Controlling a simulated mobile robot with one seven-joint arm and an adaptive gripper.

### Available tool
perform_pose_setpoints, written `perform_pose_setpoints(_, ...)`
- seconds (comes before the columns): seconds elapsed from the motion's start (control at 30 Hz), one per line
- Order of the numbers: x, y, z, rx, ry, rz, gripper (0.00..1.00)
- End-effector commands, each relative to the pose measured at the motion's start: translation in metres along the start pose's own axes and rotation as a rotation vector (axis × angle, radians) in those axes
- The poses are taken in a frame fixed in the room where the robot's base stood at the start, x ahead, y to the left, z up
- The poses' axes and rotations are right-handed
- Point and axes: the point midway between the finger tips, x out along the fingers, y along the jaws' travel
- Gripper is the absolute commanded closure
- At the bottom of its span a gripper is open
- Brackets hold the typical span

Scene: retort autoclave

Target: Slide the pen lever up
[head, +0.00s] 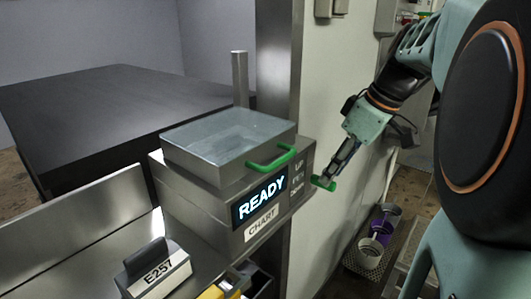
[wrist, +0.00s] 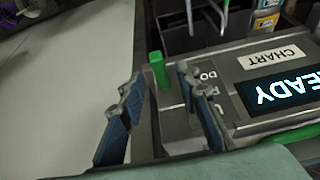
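The pen lever is a small green block (head: 325,184) at the right side of the grey chart recorder (head: 190,205), beside a column of lettering with UP at its top. In the wrist view the green lever (wrist: 158,70) stands just ahead of the gap between my fingertips, with space visible on both sides. My gripper (head: 333,174) comes down from the upper right, its fingertips close to the lever in the head view. In the wrist view my gripper (wrist: 160,88) has its fingers apart and empty. I cannot tell whether a fingertip touches the lever.
The recorder has a glass lid (head: 225,138) with a green handle (head: 275,160) and a lit READY display (head: 262,201). A metal post (head: 279,70) stands behind it. An E257 block (head: 157,272) is in front. Cups (head: 370,250) stand in a tray at lower right.

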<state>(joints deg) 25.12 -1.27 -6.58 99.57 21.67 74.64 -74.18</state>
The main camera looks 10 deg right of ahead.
Motion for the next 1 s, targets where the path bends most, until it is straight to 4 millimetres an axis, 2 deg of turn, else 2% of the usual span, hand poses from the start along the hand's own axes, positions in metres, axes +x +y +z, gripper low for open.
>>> perform_pose_setpoints(0.2,0.021,0.000,-0.001,0.000,0.000,-0.001,0.70)
perform_pose_setpoints(0.5,0.023,0.000,-0.001,0.000,0.001,0.000,0.70)
perform_pose_setpoints(0.8,0.023,0.000,0.000,0.000,0.000,0.000,1.00)
perform_pose_setpoints(1.0,0.022,0.000,0.000,0.000,0.000,0.000,1.00)
